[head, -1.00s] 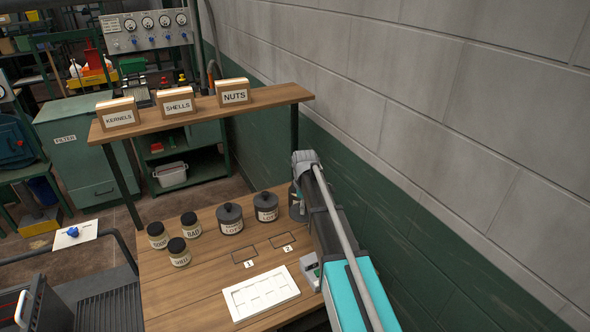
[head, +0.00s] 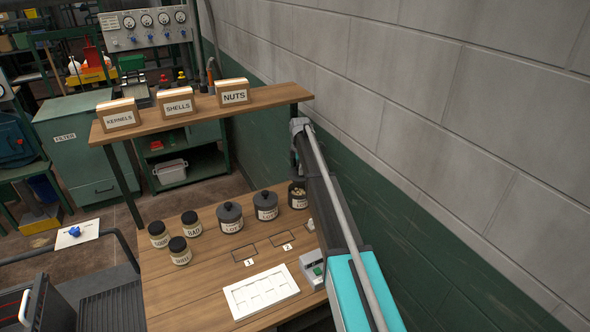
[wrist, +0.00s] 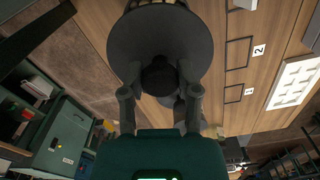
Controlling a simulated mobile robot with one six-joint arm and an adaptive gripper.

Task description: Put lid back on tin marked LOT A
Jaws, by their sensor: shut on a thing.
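My gripper (wrist: 160,74) is shut on the knob of a round dark grey lid (wrist: 132,40) in the wrist view. The lid is held clear of the bench. In the head view my arm hides the gripper and lid. An open dark tin (head: 298,202) stands at the back right of the bench, beside my arm, with pale pieces showing inside. Two lidded dark tins stand to its left: one in the middle (head: 266,199) and one further left (head: 230,213). Their labels begin with LOT, but the letters are too small to read surely.
Three black-capped jars (head: 180,251) stand at the left. Marked outlines 1 (head: 245,254) and 2 (head: 282,239) are empty. A white tray (head: 261,291) lies in front. A shelf (head: 200,108) with labelled boxes overhangs the back; a wall (head: 450,120) stands at right.

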